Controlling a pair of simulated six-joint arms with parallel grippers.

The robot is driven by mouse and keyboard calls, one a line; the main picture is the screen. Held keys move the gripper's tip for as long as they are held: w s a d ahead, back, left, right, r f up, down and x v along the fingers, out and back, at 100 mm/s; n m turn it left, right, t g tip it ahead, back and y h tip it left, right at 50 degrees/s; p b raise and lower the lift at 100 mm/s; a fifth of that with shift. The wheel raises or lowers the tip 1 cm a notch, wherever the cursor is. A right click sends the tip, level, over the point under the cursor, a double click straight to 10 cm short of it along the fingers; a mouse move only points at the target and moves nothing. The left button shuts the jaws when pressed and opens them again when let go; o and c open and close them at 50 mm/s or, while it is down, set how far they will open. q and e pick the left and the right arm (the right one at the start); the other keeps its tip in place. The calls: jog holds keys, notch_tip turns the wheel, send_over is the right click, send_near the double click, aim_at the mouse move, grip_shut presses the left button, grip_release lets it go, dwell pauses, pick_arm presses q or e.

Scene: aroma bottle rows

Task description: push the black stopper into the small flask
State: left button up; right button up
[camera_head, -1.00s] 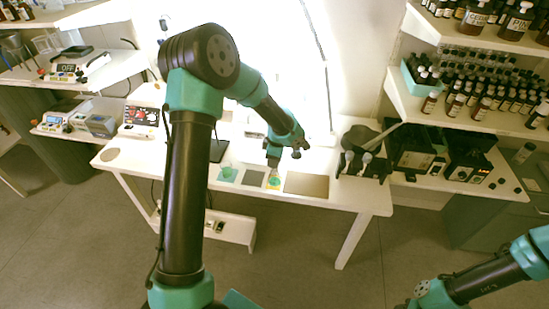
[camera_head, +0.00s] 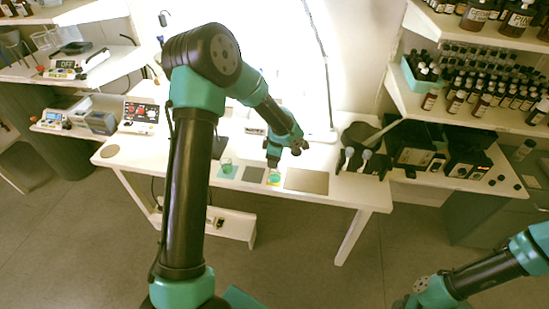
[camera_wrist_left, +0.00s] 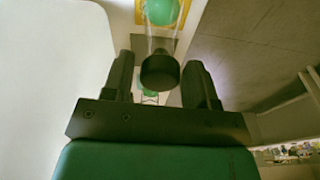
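The black stopper (camera_wrist_left: 160,72) is a short dark cylinder in the left wrist view. It lies in line with the clear neck of the small flask (camera_wrist_left: 163,14), which holds green liquid; how deep it sits is hard to tell. My left gripper (camera_wrist_left: 161,78) has one finger on each side of the stopper, with a visible gap on both sides. In the head view my left gripper (camera_head: 273,164) points down over the small flask (camera_head: 274,178) on a yellow mat, and hides the stopper. The right arm shows at lower right, but its gripper is not visible.
A second vessel with green liquid (camera_head: 227,167) stands on a teal mat to the left. A grey pad (camera_head: 253,174) lies between the mats and a brown-grey plate (camera_head: 306,181) to the right. A black holder (camera_head: 363,161) stands near the white table's right end.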

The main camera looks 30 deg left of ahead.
pick_arm(q)
jog(key=shift+o, duration=1.1)
jog(key=shift+r, duration=0.1)
notch_tip(320, 180, up, 17)
jog(key=d, duration=0.2)
jog(key=shift+w, duration=0.3)
jog(key=s+d+f+m+h, duration=0.25)
jog(key=s+f+m, duration=0.25)
jog(key=f, duration=0.4)
jog(key=s+d+f+m+h, duration=0.1)
jog(key=s+d+f+m, duration=0.3)
jog(key=f, duration=0.5)
jog(key=s+d+f+m+h, duration=0.2)
jog(key=s+d+f+m, duration=0.25)
jog(key=f, duration=0.45)
jog(key=s+f+m+t, duration=0.1)
jog(key=s+f+m, duration=0.5)
jog(key=s, duration=0.3)
jog(key=shift+s, duration=0.35)
